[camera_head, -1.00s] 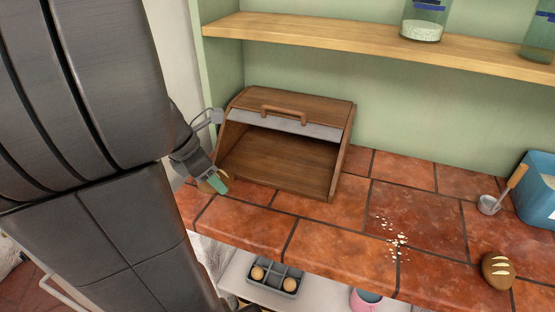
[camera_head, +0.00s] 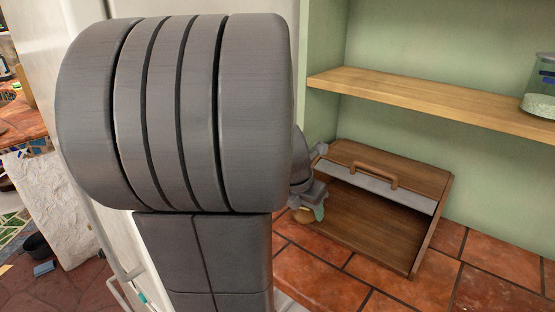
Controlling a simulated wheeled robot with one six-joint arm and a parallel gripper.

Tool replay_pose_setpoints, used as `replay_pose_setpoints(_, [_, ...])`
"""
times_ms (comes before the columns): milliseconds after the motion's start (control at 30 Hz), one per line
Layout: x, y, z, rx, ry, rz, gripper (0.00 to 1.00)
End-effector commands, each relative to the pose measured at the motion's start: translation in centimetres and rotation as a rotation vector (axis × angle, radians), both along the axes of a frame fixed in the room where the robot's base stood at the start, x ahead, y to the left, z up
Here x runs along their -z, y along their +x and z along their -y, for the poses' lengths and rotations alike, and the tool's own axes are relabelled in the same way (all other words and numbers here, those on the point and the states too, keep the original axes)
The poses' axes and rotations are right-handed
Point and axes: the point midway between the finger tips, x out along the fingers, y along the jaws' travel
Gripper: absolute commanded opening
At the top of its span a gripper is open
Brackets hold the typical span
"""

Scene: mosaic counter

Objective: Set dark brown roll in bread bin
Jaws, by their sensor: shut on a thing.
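The wooden bread bin (camera_head: 398,250) stands on the tiled counter at the right, its front open and its visible floor bare. My gripper (camera_head: 312,209), with green fingertips, is at the left side of the bin's opening. It is shut on a small golden-brown roll (camera_head: 302,216), seen only in part. This roll looks lighter than dark brown. I cannot tell whether it is inside the bin's edge or just in front of it. No other roll is in view now.
A wooden shelf (camera_head: 430,98) runs above the bin, with a glass jar (camera_head: 541,95) at its right end. The red tiled counter (camera_head: 325,272) is clear in front of the bin. My arm covers much of the middle and left.

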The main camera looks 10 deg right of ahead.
Motion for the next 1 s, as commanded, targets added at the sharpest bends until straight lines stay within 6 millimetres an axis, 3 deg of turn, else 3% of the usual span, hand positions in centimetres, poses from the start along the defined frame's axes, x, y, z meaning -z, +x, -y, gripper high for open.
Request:
replay_pose_setpoints(200, [0.0, 3.3, 4.1, 0.004, 0.001, -0.001, 0.30])
replay_pose_setpoints(400, [0.0, 5.3, 6.4, 0.002, 0.000, 0.000, 0.30])
replay_pose_setpoints(667, [0.0, 6.5, 7.8, 0.002, 0.000, 0.001, 0.30])
replay_pose_setpoints(833, [3.0, 6.3, 7.6, -0.001, 0.001, -0.003, 0.30])
replay_pose_setpoints(1000, [3.6, 6.4, 7.6, 0.001, 0.000, 0.000, 0.30])
